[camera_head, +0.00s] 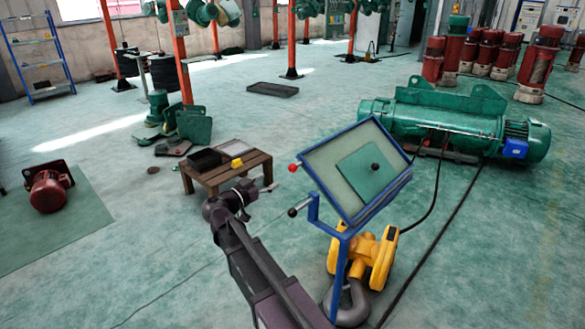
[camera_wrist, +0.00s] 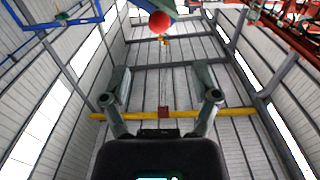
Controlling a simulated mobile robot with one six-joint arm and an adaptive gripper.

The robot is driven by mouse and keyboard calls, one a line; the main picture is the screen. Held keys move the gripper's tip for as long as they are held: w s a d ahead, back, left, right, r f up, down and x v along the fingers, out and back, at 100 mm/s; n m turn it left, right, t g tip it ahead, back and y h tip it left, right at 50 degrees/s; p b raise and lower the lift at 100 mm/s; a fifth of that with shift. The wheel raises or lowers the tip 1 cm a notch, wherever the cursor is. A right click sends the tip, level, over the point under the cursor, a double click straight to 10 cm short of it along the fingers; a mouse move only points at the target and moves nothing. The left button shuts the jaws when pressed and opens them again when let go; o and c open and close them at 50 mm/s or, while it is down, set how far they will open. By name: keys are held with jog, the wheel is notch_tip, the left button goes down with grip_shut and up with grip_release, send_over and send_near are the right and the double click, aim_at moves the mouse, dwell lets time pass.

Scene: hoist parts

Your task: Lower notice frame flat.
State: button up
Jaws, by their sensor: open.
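The notice frame (camera_head: 398,192) is a blue-edged tray-like board, tilted on a blue post (camera_head: 341,262) in the head view. A green square plate with a dark knob (camera_head: 375,167) lies on its pale face. A red ball knob (camera_head: 292,168) sticks out at its left edge, and a black knob (camera_head: 292,212) sits lower on the bracket. My gripper (camera_head: 270,187) is just left of the frame, apart from both knobs. In the wrist view my gripper (camera_wrist: 162,85) is open and empty, pointing up, with the red knob (camera_wrist: 159,21) beyond its fingertips.
A low wooden table (camera_head: 228,174) with dark trays and a yellow item stands behind my gripper. A yellow hook block (camera_head: 372,258) is beside the post. A green hoist (camera_head: 450,125) lies at the right, with cables on the floor.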

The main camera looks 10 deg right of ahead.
aim_at(290, 169)
jog(key=x, duration=1.1)
jog(key=shift+w+d, duration=0.1)
jog(key=shift+d, duration=0.15)
grip_shut()
